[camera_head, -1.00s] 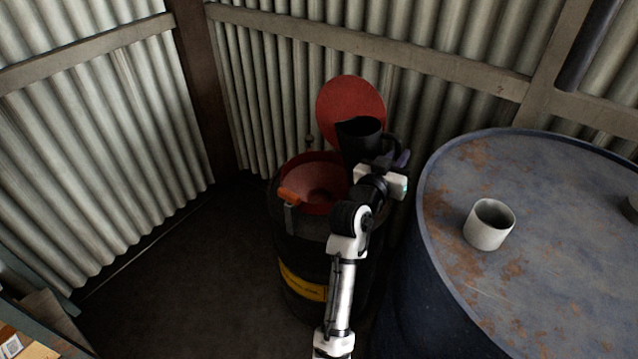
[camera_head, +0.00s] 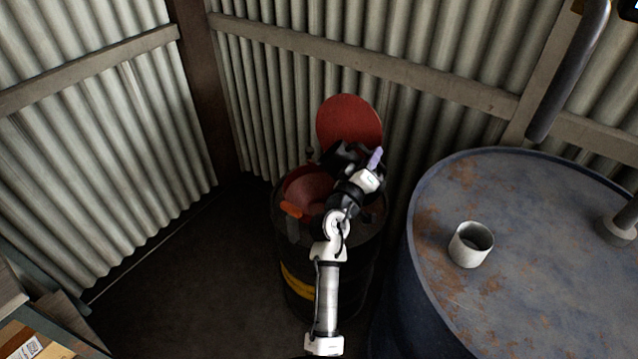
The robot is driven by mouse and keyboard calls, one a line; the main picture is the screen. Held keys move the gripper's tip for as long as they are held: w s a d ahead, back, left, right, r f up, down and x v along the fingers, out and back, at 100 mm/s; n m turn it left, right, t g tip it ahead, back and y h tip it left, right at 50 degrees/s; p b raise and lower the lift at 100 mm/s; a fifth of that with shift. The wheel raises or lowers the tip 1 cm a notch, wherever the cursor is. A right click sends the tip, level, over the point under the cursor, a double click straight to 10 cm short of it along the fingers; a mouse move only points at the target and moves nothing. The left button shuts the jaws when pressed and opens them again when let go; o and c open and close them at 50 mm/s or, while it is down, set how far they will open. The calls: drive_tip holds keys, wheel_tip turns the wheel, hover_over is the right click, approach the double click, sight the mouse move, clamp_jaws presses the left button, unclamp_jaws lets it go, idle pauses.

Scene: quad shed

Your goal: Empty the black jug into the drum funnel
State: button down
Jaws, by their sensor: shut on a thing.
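The black jug (camera_head: 333,158) is at the end of my arm, tilted to the left with its mouth over the red drum funnel (camera_head: 307,186). My gripper (camera_head: 366,170) is shut on the jug at its right side and hides much of it. The funnel sits on top of a black drum (camera_head: 292,235) with a yellow band, and its round red lid (camera_head: 349,122) stands open behind the jug. Whether anything flows from the jug cannot be seen.
A large blue rusty drum (camera_head: 540,250) stands close on the right, with a grey cup (camera_head: 470,245) on its top. Corrugated walls (camera_head: 440,120) close in the corner behind. Boxes on a shelf (camera_head: 45,340) are at the lower left. Dark floor (camera_head: 190,290) is clear on the left.

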sight(354, 158)
drive_tip(key=shift+w+a+f+n+y+p, duration=0.15)
drive_tip(key=shift+a+f+n, duration=0.2)
drive_tip(key=shift+n, duration=0.35)
drive_tip(key=shift+w+a+f+n+y+p, duration=0.15)
drive_tip(key=shift+a+f+n, duration=0.2)
drive_tip(key=shift+n, duration=0.35)
drive_tip(key=shift+a+r+n+p, duration=0.15)
drive_tip(key=shift+n+p, duration=0.15)
drive_tip(key=shift+p, duration=0.05)
drive_tip(key=shift+w+a+n+t+p, duration=0.25)
drive_tip(key=shift+a+n+t+p, duration=0.15)
drive_tip(key=shift+n+p, duration=0.25)
drive_tip(key=shift+w+a+n+y+p, duration=0.2)
drive_tip(key=shift+a+n+p, duration=0.15)
drive_tip(key=shift+n, duration=0.15)
drive_tip(key=shift+w+a+n+y+p, duration=0.1)
drive_tip(key=shift+a+n+y+p, duration=0.1)
drive_tip(key=shift+a+n, duration=0.2)
drive_tip(key=shift+w+a+n+t, duration=0.15)
drive_tip(key=shift+a+n, duration=0.15)
drive_tip(key=shift+n, duration=0.3)
drive_tip(key=shift+w+a+n+t, duration=0.15)
drive_tip(key=shift+a+n, duration=0.1)
drive_tip(key=shift+n, duration=0.3)
